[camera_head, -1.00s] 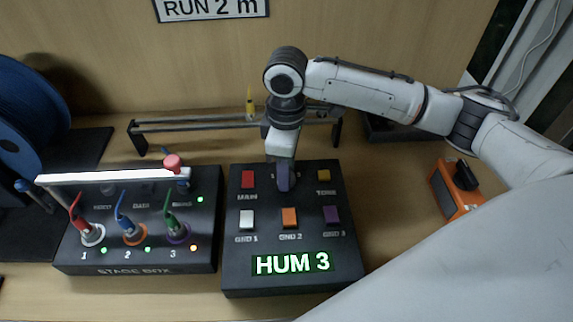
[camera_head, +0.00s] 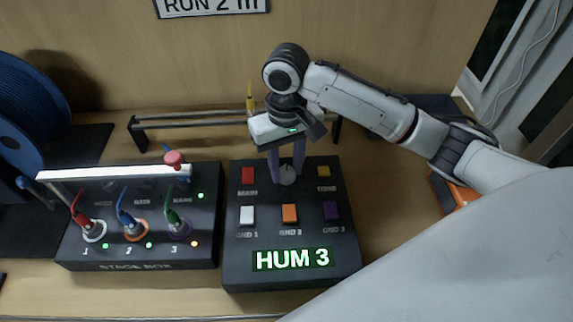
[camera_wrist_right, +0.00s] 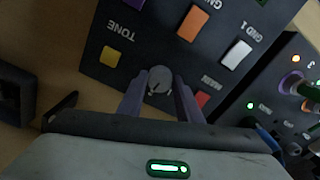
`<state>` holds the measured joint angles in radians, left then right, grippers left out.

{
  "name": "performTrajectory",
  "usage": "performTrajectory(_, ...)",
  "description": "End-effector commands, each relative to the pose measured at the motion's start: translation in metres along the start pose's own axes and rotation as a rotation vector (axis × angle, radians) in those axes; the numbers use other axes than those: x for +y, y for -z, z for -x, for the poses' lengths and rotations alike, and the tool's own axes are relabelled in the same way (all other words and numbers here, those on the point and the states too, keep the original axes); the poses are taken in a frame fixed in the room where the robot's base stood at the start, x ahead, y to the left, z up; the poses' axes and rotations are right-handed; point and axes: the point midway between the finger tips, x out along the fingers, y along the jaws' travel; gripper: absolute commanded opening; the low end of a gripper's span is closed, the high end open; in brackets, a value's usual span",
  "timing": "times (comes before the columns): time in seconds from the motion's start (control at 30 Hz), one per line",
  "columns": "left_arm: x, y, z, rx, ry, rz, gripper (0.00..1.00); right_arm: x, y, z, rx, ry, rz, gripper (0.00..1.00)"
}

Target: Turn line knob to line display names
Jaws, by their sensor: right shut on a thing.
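The black control box (camera_head: 236,272) stands on the bench, with a green display (camera_head: 292,260) reading "HUM 3". The round grey line knob (camera_head: 287,176) is at its top middle, between the red and yellow buttons. My right gripper (camera_head: 287,168) points down at it, with one finger on each side, shut on the knob. In the right wrist view the knob (camera_wrist_right: 159,80) sits between both fingertips, and a small dark mark shows near its lower edge. The knob's setting is hard to read. My left gripper is not in view.
The stage box (camera_head: 200,255) on the left has red, blue and green plugs in sockets 1, 2 and 3; socket 3's light is orange. A white bar (camera_head: 110,175) crosses above it. A low rail (camera_head: 190,123) stands behind. An orange device (camera_head: 448,196) is partly hidden by my right arm.

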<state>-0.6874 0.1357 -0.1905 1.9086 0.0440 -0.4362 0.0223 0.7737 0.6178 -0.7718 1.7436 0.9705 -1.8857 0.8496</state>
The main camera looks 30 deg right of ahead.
Motion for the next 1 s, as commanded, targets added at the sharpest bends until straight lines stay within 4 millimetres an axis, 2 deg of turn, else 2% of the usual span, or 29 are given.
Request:
performTrajectory(0.6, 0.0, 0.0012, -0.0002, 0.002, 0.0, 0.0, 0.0, -0.0005, 0.0011, 0.001, 0.003, 0.004, -0.579, 0.09)
performTrajectory(1.0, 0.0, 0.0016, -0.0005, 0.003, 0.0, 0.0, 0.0, 0.0006, 0.0018, 0.0017, 0.006, 0.003, -0.833, 0.09)
